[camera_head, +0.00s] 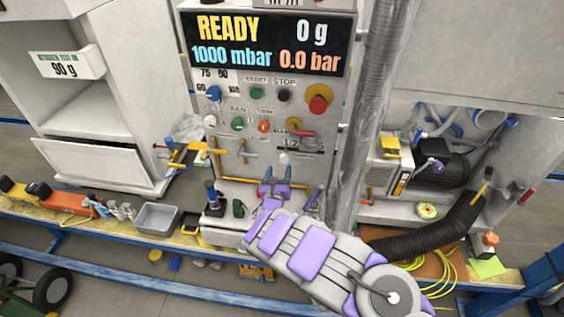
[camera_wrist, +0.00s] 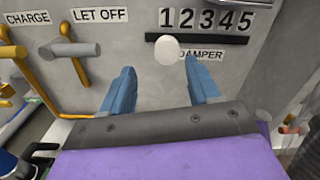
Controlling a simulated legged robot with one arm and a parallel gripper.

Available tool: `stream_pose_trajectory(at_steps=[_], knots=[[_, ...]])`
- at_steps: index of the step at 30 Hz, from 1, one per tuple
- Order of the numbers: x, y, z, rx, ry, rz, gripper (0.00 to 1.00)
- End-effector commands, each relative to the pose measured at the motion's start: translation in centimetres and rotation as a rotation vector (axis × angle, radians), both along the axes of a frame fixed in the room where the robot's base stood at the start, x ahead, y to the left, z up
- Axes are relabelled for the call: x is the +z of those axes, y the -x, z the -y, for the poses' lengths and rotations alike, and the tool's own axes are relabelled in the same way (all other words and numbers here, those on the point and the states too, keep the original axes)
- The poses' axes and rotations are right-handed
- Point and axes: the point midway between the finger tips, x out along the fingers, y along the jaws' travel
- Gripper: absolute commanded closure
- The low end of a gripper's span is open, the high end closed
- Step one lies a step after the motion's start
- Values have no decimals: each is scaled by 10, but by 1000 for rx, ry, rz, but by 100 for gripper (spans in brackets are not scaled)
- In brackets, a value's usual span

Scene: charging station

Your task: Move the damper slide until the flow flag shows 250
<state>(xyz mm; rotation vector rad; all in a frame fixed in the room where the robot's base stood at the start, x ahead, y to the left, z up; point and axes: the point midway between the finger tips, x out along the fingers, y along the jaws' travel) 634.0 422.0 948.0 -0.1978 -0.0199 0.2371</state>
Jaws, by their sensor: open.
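The damper slide's pale round knob (camera_wrist: 167,48) shows in the wrist view near the left end of a dark slot (camera_wrist: 225,40), below the digit 1. The digit plates (camera_wrist: 206,20) run 1 to 5 above the slot, and a DAMPER label (camera_wrist: 201,55) lies below it, partly covered. My gripper (camera_wrist: 158,65) is open, with its blue fingers low on either side of the knob and nothing visibly held. In the head view my gripper (camera_head: 275,188) is in front of the panel's lower part. I cannot make out a flow flag reading 250 in either view.
The panel display (camera_head: 266,42) reads READY, 0 g, 1000 mbar and 0.0 bar. Yellow lever handles (camera_wrist: 63,52) stand left of my fingers under CHARGE and LET OFF. A grey hose (camera_head: 372,90) runs down right of the panel. A grey tray (camera_head: 156,218) sits on the bench.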

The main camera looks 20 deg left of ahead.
Motion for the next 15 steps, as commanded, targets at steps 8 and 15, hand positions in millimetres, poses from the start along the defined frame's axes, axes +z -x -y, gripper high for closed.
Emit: stream_pose_trajectory(at_steps=[8,15], knots=[[0,-44,-6,-4,-5,1,39],[-1,-64,-15,-3,3,1,39]])
